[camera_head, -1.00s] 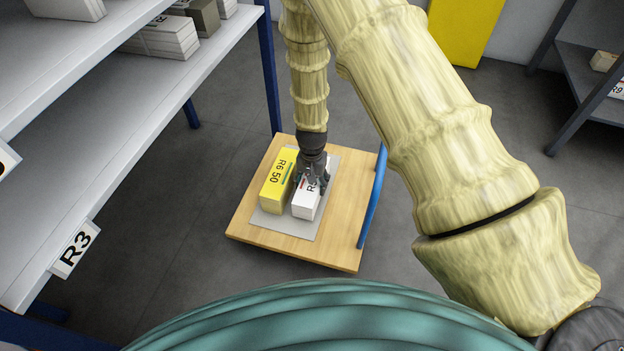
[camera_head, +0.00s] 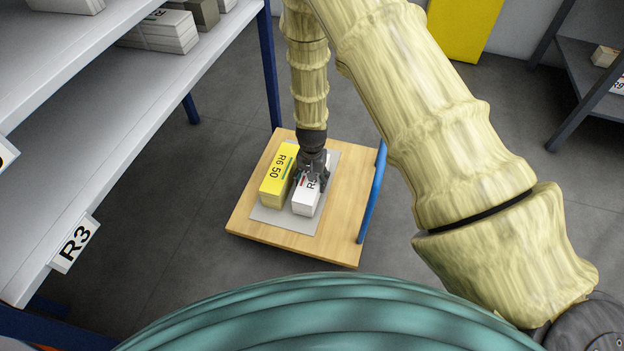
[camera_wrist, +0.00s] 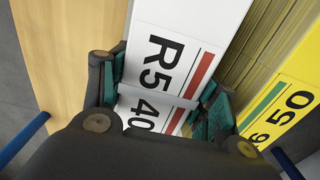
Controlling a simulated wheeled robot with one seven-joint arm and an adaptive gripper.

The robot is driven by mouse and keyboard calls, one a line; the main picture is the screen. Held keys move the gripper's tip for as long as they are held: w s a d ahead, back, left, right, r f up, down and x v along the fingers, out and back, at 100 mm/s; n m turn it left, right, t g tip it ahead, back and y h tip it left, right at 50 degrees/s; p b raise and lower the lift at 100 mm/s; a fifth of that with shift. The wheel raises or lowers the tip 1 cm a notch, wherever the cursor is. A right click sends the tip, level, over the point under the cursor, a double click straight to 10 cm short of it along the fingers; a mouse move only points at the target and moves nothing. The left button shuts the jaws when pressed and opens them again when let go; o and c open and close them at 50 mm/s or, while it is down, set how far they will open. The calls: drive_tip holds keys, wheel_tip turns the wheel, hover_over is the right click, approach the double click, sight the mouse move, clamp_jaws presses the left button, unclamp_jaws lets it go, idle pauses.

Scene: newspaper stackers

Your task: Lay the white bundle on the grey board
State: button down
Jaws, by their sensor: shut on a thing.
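The white bundle (camera_head: 304,205), labelled R5 40 in the wrist view (camera_wrist: 190,22), is level over the right part of the grey board (camera_head: 273,218). Whether its underside touches the board is hard to tell. My gripper (camera_head: 312,183) points down and is shut on the bundle, with a finger on each side of its label; in the wrist view my gripper (camera_wrist: 160,98) covers part of the bundle. The grey board lies on a wooden trolley top (camera_head: 345,200).
A yellow bundle (camera_head: 279,176) marked R6 50 lies on the board close to the white one's left. A blue handle (camera_head: 372,195) edges the trolley's right side. A grey shelf (camera_head: 110,150) with a sign R3 stands at left. Bare floor surrounds the trolley.

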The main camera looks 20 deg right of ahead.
drive_tip(key=shift+f, duration=0.4)
drive_tip(key=shift+c, duration=1.6)
unclamp_jaws()
wheel_tip(320, 180, up, 12)
